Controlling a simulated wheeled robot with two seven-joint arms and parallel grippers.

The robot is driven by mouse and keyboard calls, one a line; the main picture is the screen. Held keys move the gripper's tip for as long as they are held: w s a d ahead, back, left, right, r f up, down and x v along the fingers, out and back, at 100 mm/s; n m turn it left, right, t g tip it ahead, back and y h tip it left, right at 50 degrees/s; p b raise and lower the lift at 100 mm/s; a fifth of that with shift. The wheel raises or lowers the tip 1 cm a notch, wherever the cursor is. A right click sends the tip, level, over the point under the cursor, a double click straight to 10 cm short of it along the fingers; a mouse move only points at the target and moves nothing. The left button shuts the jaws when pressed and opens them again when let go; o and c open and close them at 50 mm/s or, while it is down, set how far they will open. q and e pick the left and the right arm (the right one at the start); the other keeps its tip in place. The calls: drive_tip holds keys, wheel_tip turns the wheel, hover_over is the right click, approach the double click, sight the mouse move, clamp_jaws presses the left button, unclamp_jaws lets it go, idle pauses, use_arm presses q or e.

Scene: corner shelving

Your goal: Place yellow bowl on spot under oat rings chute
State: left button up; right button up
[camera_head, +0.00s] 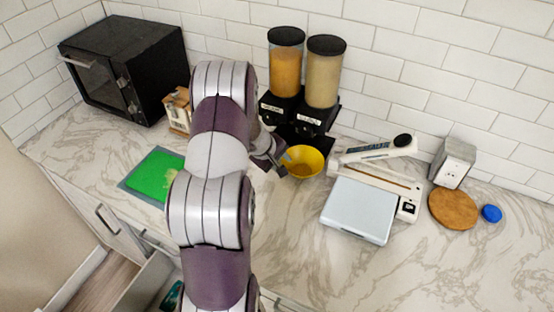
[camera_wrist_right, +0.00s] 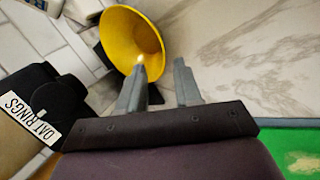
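The yellow bowl (camera_head: 304,161) stands upright on the counter in front of the dispenser; it also shows in the right wrist view (camera_wrist_right: 128,35). My right gripper (camera_head: 280,165) is at the bowl's left side. In the right wrist view its fingers (camera_wrist_right: 160,80) are apart; one overlaps the bowl's near rim, the other is just beside it. I cannot tell whether they touch it. The oat rings label (camera_wrist_right: 30,118) is on the black chute at left in that view. The left container (camera_head: 285,65) holds orange contents, the right one (camera_head: 324,72) pale contents. My left gripper is not visible.
A white sealer-like device (camera_head: 378,180) and a pale blue flat box (camera_head: 357,210) stand right of the bowl. A green board (camera_head: 153,174), black oven (camera_head: 120,68), round wooden board (camera_head: 453,208) and blue lid (camera_head: 491,213) are around. The front right counter is clear.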

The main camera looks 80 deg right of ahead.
drive_tip(key=shift+v, duration=1.45)
drive_tip(key=w+a+r+n+t, duration=0.1)
drive_tip(key=w+a, duration=0.3)
drive_tip(key=w, duration=0.3)
drive_tip(key=w+a+r+n+t, duration=0.15)
drive_tip(key=w+a, duration=0.25)
drive_tip(key=w, duration=0.4)
drive_tip(key=w+a+r+n+t+y, duration=0.1)
drive_tip(key=w+a, duration=0.4)
drive_tip(key=a, duration=0.2)
drive_tip(key=w+a+r+n+y, duration=0.1)
drive_tip(key=w+a, duration=0.3)
drive_tip(key=a, duration=0.4)
drive_tip(key=s+a+r+n+t+y, duration=0.1)
drive_tip(key=a+r+n+y, duration=0.1)
drive_tip(key=a, duration=2)
drive_tip(key=shift+s+a+r+n+y, duration=0.2)
drive_tip(key=shift+r+n+y, duration=0.2)
drive_tip(key=shift+n, duration=0.15)
